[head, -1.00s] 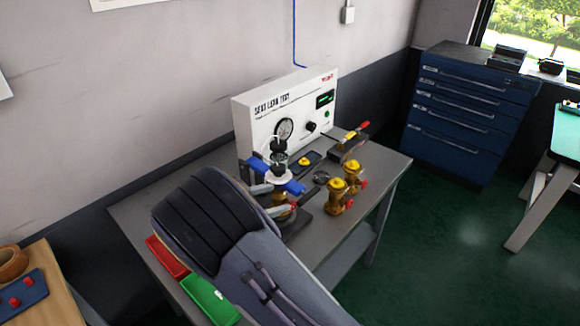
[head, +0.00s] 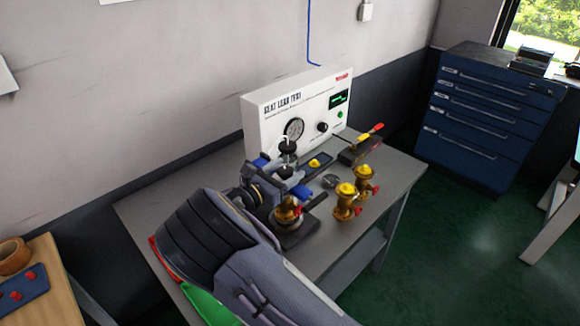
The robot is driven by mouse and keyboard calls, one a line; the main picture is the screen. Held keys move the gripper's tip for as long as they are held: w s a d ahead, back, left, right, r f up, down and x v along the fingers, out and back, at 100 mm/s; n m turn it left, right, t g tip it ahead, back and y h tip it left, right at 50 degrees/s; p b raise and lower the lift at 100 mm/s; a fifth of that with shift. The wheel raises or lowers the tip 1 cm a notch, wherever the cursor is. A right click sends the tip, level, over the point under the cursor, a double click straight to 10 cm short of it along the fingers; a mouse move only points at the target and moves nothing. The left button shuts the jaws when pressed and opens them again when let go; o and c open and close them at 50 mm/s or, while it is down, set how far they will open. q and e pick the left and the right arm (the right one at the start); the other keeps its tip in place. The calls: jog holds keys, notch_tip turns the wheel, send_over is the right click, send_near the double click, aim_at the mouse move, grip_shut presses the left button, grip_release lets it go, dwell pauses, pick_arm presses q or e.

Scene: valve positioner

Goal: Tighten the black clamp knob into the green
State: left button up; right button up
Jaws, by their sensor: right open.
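The black clamp knob (head: 287,147) stands upright above a blue clamp bar (head: 301,192) on the bench, in front of the white seat leak test box. A second black round part sits lower on the same post. A brass valve (head: 287,212) is under the bar on a dark base. My right gripper (head: 282,179) is open at the clamp, in front of the bar and below the top knob; its wrist hides part of the clamp, and I cannot tell whether its fingers touch anything. My left gripper is not in view.
The test box (head: 262,122) carries a gauge (head: 294,129), a black dial and a green-lit display (head: 339,98). Two brass valves with yellow tops (head: 346,203) stand right of the clamp. Red and green trays (head: 208,305) lie at the bench's front left, partly behind my arm.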

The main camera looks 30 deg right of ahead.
jog(key=shift+x, duration=0.8)
jog(key=c, duration=1)
jog(key=shift+o, duration=0.2)
jog(key=shift+r+m+g, duration=0.1)
jog(key=shift+m+g, duration=0.2)
jog(key=shift+g, duration=0.1)
jog(key=shift+s+m+g+h+p, duration=0.1)
jog(key=shift+m+g+h+p, duration=0.55)
jog(key=shift+g, duration=0.55)
jog(key=m+g, duration=0.2)
jog(key=g, duration=0.1)
jog(key=shift+s, duration=0.15)
jog(key=shift+s+m+g, duration=0.15)
jog(key=shift+m+g, duration=0.9)
jog(key=shift+g, duration=0.75)
